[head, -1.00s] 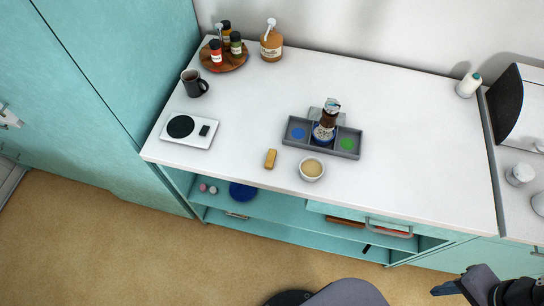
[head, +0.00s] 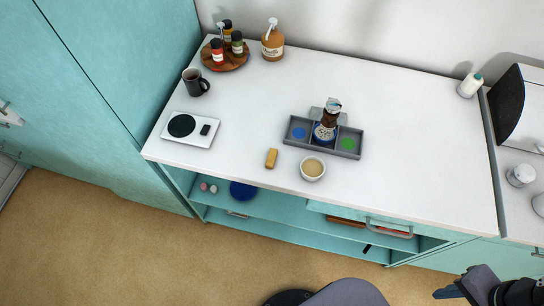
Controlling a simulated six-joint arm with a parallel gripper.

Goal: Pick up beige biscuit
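The beige biscuit (head: 271,158) is a small tan block lying on the white countertop (head: 420,150) near its front edge, just left of a small white bowl (head: 313,168) with beige contents. Nothing covers it. My gripper (head: 442,294) is at the bottom right, far from the biscuit and in front of the cabinet. One dark finger with a blue tip shows; the rest is cut off or hidden, so its opening cannot be judged.
A white scale (head: 170,139), a dark mug (head: 195,82) and a wooden turntable (head: 234,64) with jars stand left. The counter's right part is largely clear.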

